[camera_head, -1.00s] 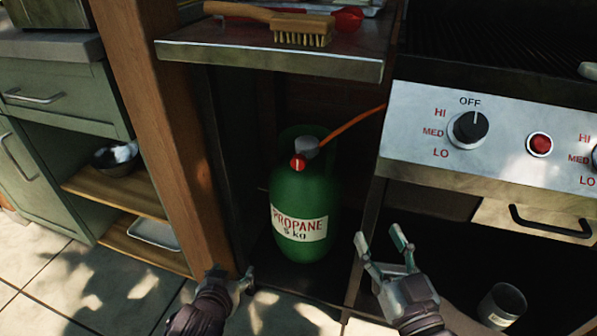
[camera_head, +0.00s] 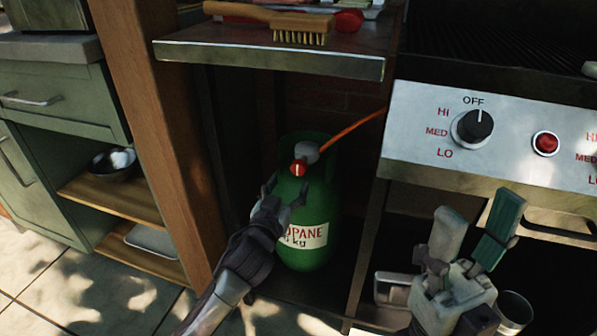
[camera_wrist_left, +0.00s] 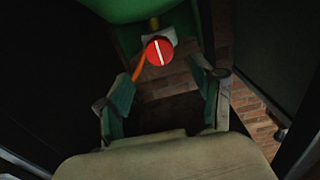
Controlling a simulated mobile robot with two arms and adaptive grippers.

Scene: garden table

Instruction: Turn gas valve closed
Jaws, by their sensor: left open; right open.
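The green propane tank (camera_head: 312,254) stands upright under the side shelf. Its red gas valve knob (camera_head: 298,168) with a white line sits at the top, below a grey regulator (camera_head: 307,152) with an orange hose (camera_head: 352,130). My left gripper (camera_head: 283,188) is open just below the knob, in front of the tank. In the left wrist view the red knob (camera_wrist_left: 160,52) lies ahead, beyond my open left fingers (camera_wrist_left: 163,90), its white line near upright and slightly tilted; nothing is between the fingers. My right gripper (camera_head: 470,235) is open and empty in front of the grill.
A side shelf (camera_head: 270,58) with a brush (camera_head: 300,30) overhangs the tank. A wooden post (camera_head: 160,130) stands left of it. The grill panel (camera_head: 500,150) with a control knob (camera_head: 474,126) is at right. A metal cup (camera_head: 515,310) stands low right.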

